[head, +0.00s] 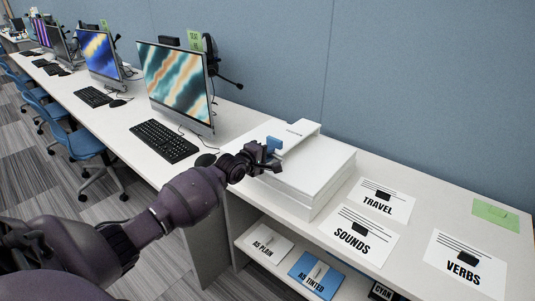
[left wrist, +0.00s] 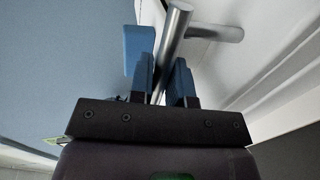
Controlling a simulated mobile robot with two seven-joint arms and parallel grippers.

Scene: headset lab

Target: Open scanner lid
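The scanner (head: 318,178) is a broad white box on the white desk, with a raised white part (head: 299,132) on top. The lid looks down in the head view. My left gripper (head: 270,158) is at the box's near left edge, beside a small blue tab (head: 273,145). In the left wrist view, a grey metal bar (left wrist: 174,40) runs between the two close-set fingers of my left gripper (left wrist: 164,80), which look shut on it. The blue tab (left wrist: 137,48) shows just beyond the fingers. My right gripper is not in view.
Cards marked TRAVEL (head: 383,199), SOUNDS (head: 358,237) and VERBS (head: 463,265) lie right of the scanner. A keyboard (head: 164,141), mouse (head: 205,160) and monitor (head: 176,84) stand left of it. A shelf with cards (head: 268,243) is below. A blue partition (head: 400,90) stands behind.

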